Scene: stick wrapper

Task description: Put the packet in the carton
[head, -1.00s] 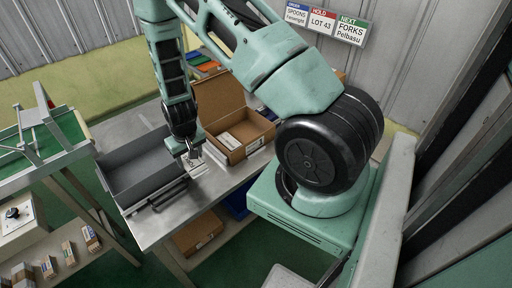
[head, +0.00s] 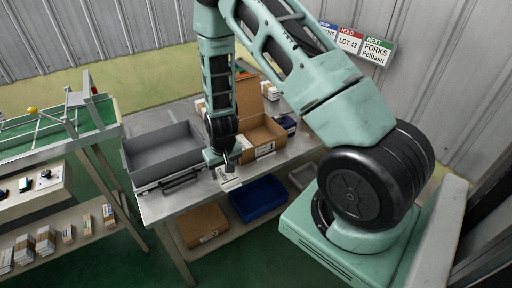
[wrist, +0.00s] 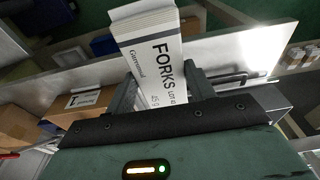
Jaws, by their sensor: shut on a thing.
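My gripper (wrist: 162,92) is shut on a white packet marked FORKS (wrist: 150,45), which sticks out beyond the fingers in the wrist view. In the head view my gripper (head: 222,160) is low over the bench, between the grey tray and the carton, with the white packet (head: 229,181) at its tip. The carton (head: 247,153) is an open brown cardboard box to the right of my gripper, its lid raised at the back and a white label on its front. My arm covers part of its left side. I cannot tell whether the packet touches the bench.
A grey tray (head: 160,153) stands on the steel bench (head: 155,208) left of my gripper. Below are a brown box (head: 203,224) and a blue bin (head: 258,198) on a shelf. Small packs stand right of the carton. A rack with several packs (head: 45,243) is at left.

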